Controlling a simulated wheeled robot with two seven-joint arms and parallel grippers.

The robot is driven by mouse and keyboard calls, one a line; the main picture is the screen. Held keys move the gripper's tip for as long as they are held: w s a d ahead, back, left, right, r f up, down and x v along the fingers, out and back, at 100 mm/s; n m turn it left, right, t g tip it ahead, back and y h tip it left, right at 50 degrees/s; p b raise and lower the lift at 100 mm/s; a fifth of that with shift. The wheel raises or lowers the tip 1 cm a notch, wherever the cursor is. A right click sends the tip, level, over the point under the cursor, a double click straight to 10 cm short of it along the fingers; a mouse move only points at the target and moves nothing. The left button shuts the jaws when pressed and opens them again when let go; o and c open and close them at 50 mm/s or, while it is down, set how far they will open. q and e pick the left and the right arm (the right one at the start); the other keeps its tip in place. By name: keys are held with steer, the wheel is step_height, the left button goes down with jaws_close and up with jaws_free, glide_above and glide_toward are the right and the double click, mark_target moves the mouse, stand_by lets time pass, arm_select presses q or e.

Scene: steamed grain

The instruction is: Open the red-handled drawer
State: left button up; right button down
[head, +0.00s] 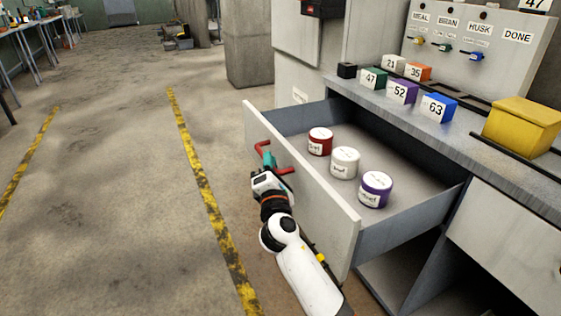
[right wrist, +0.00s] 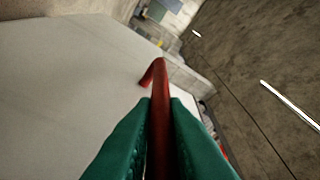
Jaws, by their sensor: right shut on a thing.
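The drawer (head: 313,199) with the red handle stands pulled out from the grey workbench, its inside open to view. The red handle (head: 264,147) is on its front panel and also shows in the right wrist view (right wrist: 160,85). My right gripper (head: 270,162) is shut on the handle; in the right wrist view its green fingers (right wrist: 160,130) lie on either side of the red bar. Inside the drawer stand a red-lidded jar (head: 320,142), a white jar (head: 344,162) and a purple jar (head: 375,189). My left gripper is not in view.
Numbered blocks, including a blue one (head: 438,107), stand on the bench top above the drawer. A yellow box (head: 522,125) is at the right. A labelled panel (head: 480,45) stands behind. The floor left of the drawer is open, with yellow-black stripes (head: 205,190).

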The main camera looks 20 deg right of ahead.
steer(key=shift+a+f, duration=0.1)
steer(key=shift+a, duration=0.05)
steer(key=c, duration=1.5)
jaws_free()
steer(key=shift+o, duration=0.2)
steer(key=shift+s, duration=0.1)
